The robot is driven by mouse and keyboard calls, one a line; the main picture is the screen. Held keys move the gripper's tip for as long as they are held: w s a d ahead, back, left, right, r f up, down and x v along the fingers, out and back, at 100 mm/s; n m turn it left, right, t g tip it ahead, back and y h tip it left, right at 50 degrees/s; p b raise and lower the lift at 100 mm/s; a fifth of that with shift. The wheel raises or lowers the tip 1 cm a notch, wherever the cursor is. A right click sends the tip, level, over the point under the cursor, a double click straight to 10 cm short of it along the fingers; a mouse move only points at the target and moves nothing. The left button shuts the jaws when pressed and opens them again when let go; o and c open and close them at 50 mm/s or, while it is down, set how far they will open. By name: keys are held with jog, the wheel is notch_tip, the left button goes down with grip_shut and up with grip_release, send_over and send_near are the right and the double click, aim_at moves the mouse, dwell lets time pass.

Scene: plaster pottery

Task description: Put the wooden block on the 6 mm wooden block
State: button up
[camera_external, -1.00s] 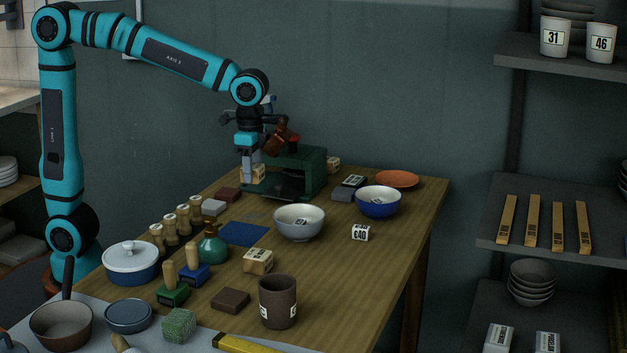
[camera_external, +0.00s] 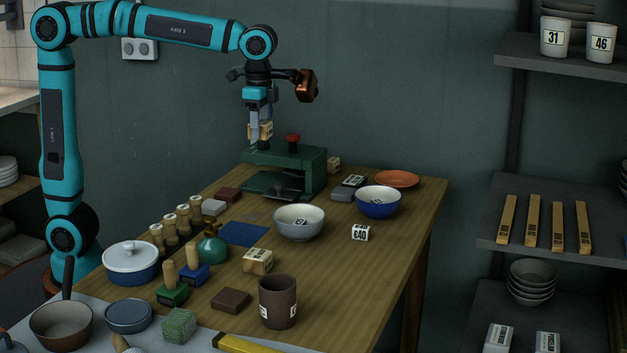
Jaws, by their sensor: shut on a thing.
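My gripper (camera_external: 258,128) points down above the far end of the table, shut on a small pale wooden block (camera_external: 266,131) with a label. The block hangs clear in the air, seen just above the back left of the green press. A labelled wooden block (camera_external: 258,261) lies on the table's middle, in front of the grey bowl. Another pale labelled block (camera_external: 333,164) stands at the back, just right of the press. The labels are too small to read, so I cannot tell which block is the 6 mm one.
The green press (camera_external: 313,171) with a red knob stands below my gripper. A grey bowl (camera_external: 299,235), a blue bowl (camera_external: 378,209), a green bottle (camera_external: 212,251) and a brown cup (camera_external: 278,318) stand on the table (camera_external: 345,276). The table's right front is fairly clear.

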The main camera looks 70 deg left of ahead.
jog(key=w+a, duration=0.4)
jog(key=w, duration=0.4)
jog(key=w+a, duration=0.3)
jog(key=w, duration=0.4)
jog(key=m, duration=0.1)
send_over(329, 159)
jog(key=f, duration=1.5)
jog(key=shift+w+a+f, duration=0.1)
jog(key=shift+a+f, duration=0.05)
jog(key=shift+a, duration=0.05)
jog(key=o, duration=1)
jog(key=shift+f, duration=0.1)
